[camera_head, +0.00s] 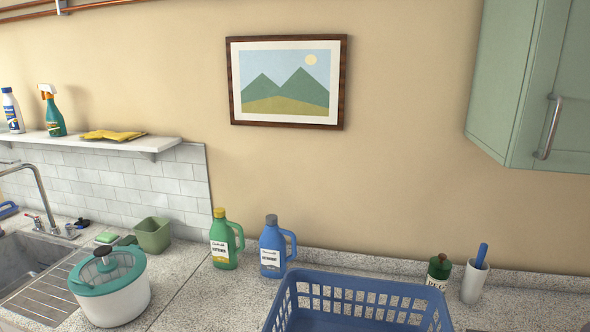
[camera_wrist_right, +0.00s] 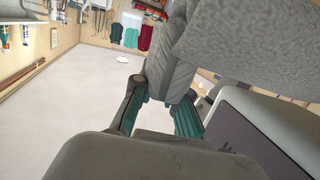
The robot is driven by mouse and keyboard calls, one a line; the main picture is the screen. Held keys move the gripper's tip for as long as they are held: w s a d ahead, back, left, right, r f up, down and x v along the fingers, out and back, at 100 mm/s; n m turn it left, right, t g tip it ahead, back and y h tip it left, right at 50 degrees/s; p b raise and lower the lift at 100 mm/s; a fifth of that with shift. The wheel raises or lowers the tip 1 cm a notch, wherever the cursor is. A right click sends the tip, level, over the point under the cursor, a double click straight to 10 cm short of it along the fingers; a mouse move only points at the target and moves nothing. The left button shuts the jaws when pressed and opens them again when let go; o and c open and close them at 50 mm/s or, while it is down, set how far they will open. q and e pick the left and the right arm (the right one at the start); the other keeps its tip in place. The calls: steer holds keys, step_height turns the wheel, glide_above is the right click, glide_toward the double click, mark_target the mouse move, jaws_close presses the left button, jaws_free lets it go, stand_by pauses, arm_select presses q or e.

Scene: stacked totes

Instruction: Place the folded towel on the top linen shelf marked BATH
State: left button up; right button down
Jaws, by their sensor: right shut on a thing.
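My right gripper (camera_wrist_right: 162,93) shows in the right wrist view, shut on a grey folded towel (camera_wrist_right: 225,45). The towel's ribbed cloth passes between the two teal-lined fingers and spreads to the upper right. Part of the towel lies beyond the frame. Neither gripper shows in the head view. I see no linen shelf marked BATH in either view.
The head view shows a speckled counter with a blue basket (camera_head: 362,292), a green bottle (camera_head: 221,245), a blue bottle (camera_head: 270,255) and a teal-lidded tub (camera_head: 112,298). A wall shelf (camera_head: 95,143) holds bottles and yellow cloth.

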steer(key=w+d+f+m+t+h, duration=0.2)
steer(key=w+d+m+t+h, duration=0.1)
steer(key=w+d+m+t, duration=0.75)
steer(key=shift+w+d+f+m+t+h, duration=0.7)
steer(key=shift+d+f+m+t+h, duration=1.1)
steer(key=shift+d+h, duration=1.9)
steer(key=shift+w+d+f+m+t+h, duration=0.95)
steer(key=shift+d+m+h, duration=1.45)
steer(key=shift+d, duration=2.4)
step_height(320, 180, down, 11)
steer(key=b, duration=1)
steer(key=shift+s+r+t+b, duration=0.15)
steer(key=shift+s+t+b, duration=0.15)
steer(key=shift+t, duration=0.1)
